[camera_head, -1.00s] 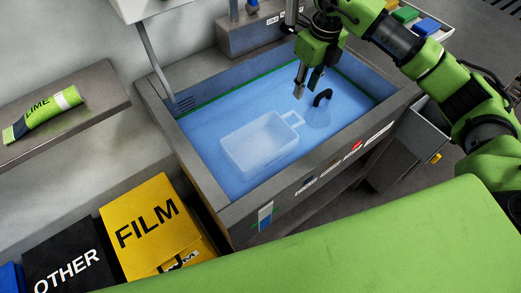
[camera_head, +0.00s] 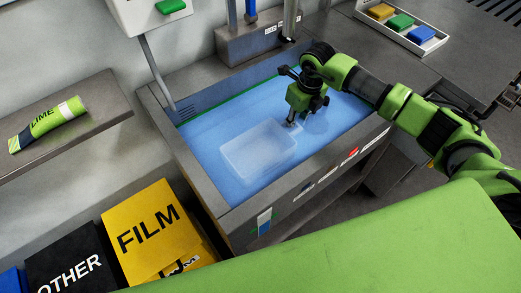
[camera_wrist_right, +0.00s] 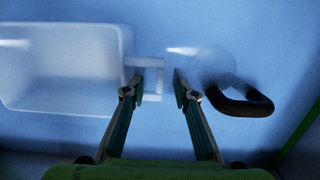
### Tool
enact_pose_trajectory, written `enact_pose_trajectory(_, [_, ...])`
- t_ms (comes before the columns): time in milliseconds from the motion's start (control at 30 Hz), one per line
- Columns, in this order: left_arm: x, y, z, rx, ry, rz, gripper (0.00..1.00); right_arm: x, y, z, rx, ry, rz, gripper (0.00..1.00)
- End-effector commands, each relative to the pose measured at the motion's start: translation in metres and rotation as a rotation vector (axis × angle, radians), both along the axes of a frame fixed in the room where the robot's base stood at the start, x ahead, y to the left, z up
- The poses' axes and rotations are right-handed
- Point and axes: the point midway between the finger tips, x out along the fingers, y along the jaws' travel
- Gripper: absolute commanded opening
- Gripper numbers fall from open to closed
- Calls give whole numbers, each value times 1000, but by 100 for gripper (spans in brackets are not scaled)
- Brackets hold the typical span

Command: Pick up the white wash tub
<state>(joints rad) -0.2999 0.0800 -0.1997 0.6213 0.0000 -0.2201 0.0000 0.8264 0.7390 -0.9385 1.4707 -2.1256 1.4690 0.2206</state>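The white wash tub (camera_head: 258,150) is a pale, see-through rectangular tub with a loop handle at its upper right corner, in the blue-lined basin (camera_head: 215,178). In the right wrist view the tub (camera_wrist_right: 60,65) is on the left and its handle (camera_wrist_right: 158,63) reaches toward the middle. My right gripper (camera_head: 296,120) points down at the handle end. Its fingers (camera_wrist_right: 160,85) are apart, the left one overlapping the handle in the picture; contact cannot be told. My left gripper is not in view.
A clear item with a black curved handle (camera_wrist_right: 240,103) is close to the right finger in the wrist view. The basin's raised grey rim (camera_head: 330,150) surrounds the work area. A lime tube (camera_head: 48,124) lies on the left shelf; FILM (camera_head: 140,225) and OTHER (camera_head: 65,265) boxes stand below.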

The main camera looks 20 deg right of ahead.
Motion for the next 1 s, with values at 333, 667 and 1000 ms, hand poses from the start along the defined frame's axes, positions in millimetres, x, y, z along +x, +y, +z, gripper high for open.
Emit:
enact_pose_trajectory(333, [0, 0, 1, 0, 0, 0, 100, 1, 0, -10, -1, -1, 1, 26])
enact_pose_trajectory(667, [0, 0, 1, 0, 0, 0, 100, 2, 0, -9, 1, -2, 1, 0])
enact_pose_trajectory(1000, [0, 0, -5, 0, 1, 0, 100, 2, 1, -1, 2, -5, 1, 0])
